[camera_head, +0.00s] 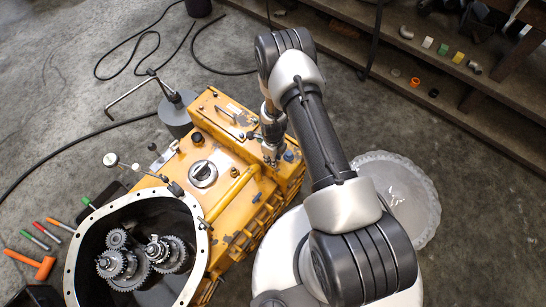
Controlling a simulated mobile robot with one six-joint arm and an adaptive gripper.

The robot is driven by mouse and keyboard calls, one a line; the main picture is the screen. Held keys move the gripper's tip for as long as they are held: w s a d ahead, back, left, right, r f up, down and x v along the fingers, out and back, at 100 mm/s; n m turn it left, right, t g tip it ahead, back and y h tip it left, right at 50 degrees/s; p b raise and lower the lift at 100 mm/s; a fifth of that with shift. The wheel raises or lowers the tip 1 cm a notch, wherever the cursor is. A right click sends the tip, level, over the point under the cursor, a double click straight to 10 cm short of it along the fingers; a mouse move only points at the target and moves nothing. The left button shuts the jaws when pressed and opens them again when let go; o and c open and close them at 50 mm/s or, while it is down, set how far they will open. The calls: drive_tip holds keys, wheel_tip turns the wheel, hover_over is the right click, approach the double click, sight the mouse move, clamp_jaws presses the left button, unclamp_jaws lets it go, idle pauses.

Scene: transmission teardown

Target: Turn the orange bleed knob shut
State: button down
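The yellow transmission housing (226,205) stands on the floor at the centre left. My gripper (271,160) points down over its upper right part, close to the top surface. The fingers are small and dark here, and I cannot tell whether they are open or shut. I cannot make out an orange bleed knob; the gripper and wrist cover part of the housing there. A small blue cap (289,156) shows just right of the fingertips. A black knob (198,138) and a round silver cap (203,174) sit on the housing to the left.
The housing's open bell (72,262) shows several gears (117,263). A grey can (176,112) stands behind the housing. A wooden shelf (460,95) with small parts runs along the right. Dark cables cross the floor.

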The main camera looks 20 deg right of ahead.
drive_tip(key=c, duration=1.4)
unclamp_jaws()
drive_tip(key=shift+o, duration=0.2)
wheel_tip(320, 180, up, 12)
